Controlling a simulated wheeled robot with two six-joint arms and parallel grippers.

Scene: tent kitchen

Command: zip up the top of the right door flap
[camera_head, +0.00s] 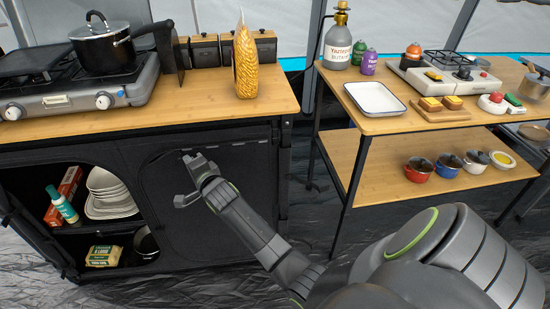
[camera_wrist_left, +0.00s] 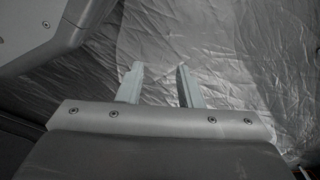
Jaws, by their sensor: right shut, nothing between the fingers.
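The right door flap (camera_head: 245,190) is a dark fabric panel on the front of the black cabinet below the left worktop. It hangs over the right-hand opening. A curved seam runs around its upper left corner, and a thin broken line (camera_head: 235,143) runs along its top edge. My right gripper (camera_head: 180,179) is in front of the upper left part of the flap. The zip pull cannot be made out. My left gripper (camera_wrist_left: 158,68) shows only in the left wrist view, open and empty above the crinkled silver ground.
The cabinet's left compartment is open, with stacked white plates (camera_head: 108,193), a green bottle (camera_head: 62,205) and a yellow packet (camera_head: 104,256). The wooden worktop (camera_head: 200,108) overhangs the flap. A second table (camera_head: 365,126) stands to the right, beyond a narrow gap.

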